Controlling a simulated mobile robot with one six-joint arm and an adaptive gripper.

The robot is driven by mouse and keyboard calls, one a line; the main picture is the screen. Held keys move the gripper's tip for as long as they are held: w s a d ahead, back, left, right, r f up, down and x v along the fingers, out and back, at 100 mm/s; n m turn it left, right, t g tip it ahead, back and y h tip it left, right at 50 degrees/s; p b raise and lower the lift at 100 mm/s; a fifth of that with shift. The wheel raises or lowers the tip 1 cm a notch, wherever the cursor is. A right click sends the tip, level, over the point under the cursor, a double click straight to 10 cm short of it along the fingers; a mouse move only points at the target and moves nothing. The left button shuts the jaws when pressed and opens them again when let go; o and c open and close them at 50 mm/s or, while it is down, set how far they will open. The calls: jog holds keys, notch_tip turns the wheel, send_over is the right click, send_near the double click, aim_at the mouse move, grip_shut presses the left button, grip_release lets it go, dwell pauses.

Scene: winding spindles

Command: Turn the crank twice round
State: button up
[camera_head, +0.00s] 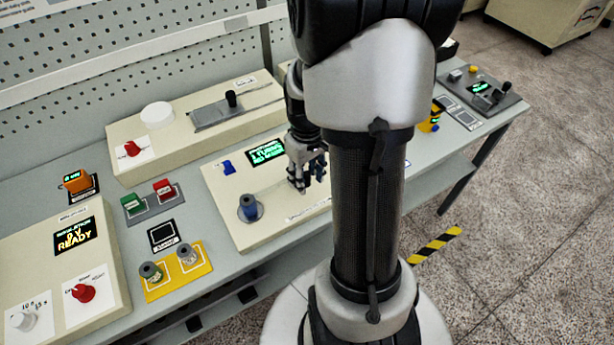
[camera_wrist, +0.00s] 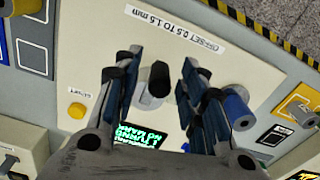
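My gripper (camera_wrist: 161,62) is open, with one blue-padded finger on each side of the handle and a visible gap to both. In the camera_head view my gripper (camera_head: 307,178) is low over the cream winding unit (camera_head: 222,183) and hides the crank. A blue spool (camera_head: 250,208) stands on that unit to the left; it also shows right of my fingers in the wrist view (camera_wrist: 238,108). The green-lettered display (camera_head: 267,152) is behind my gripper.
A cream box (camera_head: 190,150) with a black-knobbed slider (camera_head: 231,99) stands behind. A yellow tray (camera_head: 178,272) with two spools is front left, near the "READY" unit (camera_head: 70,255). A yellow button (camera_wrist: 77,110) is left of the crank. My arm hides part of the bench.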

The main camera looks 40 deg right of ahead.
jog(key=shift+c, duration=0.4)
grip_shut()
jog(key=shift+a, duration=0.1)
